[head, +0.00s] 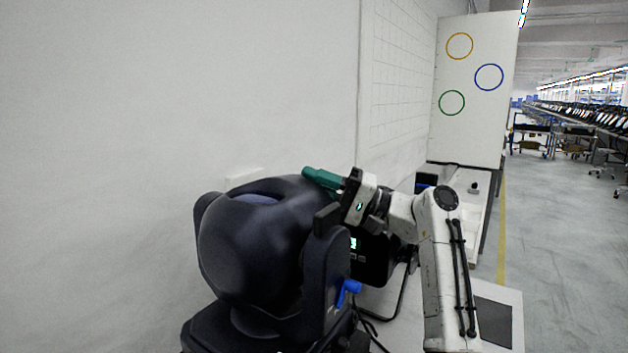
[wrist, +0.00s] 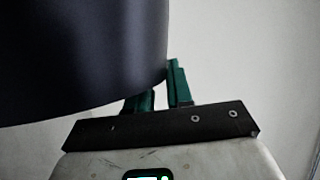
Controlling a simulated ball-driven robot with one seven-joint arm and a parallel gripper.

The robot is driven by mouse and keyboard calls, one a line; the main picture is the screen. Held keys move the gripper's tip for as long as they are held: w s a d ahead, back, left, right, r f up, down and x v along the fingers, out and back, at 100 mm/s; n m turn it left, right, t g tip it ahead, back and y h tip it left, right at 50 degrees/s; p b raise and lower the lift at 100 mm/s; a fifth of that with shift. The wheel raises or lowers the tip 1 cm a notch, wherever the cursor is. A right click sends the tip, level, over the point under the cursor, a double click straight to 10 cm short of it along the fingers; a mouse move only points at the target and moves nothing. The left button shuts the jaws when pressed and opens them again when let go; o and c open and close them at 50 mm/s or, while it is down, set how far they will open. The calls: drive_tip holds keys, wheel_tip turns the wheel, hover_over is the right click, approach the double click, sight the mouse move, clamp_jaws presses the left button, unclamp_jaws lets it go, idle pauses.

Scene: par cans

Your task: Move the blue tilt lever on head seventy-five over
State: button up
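A large dark moving-head light (head: 262,240) fills the lower middle of the head view, its rounded housing sitting between yoke arms. The blue tilt lever (head: 347,290) sticks out low on the near right yoke arm. My gripper (head: 318,176), with green fingers, is above the yoke, beside the top of the housing and well above the lever. In the wrist view the green fingers (wrist: 160,90) show a narrow gap and nothing between them. The dark housing (wrist: 80,55) hides part of the left finger. The lever is not in the wrist view.
A dark box with a small lit screen (head: 355,244) stands behind the yoke; its digits are unreadable. Cables hang below it. A panel with coloured rings (head: 478,130) stands beyond. Floor is open at right.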

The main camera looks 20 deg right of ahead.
drive_tip(key=o, duration=0.3)
drive_tip(key=shift+f, duration=0.1)
drive_tip(key=shift+d, duration=0.1)
drive_tip(key=b+v, duration=0.1)
drive_tip(key=v, duration=0.9)
drive_tip(key=shift+d+f, duration=0.2)
drive_tip(key=shift+d, duration=0.05)
drive_tip(key=shift+s, duration=0.15)
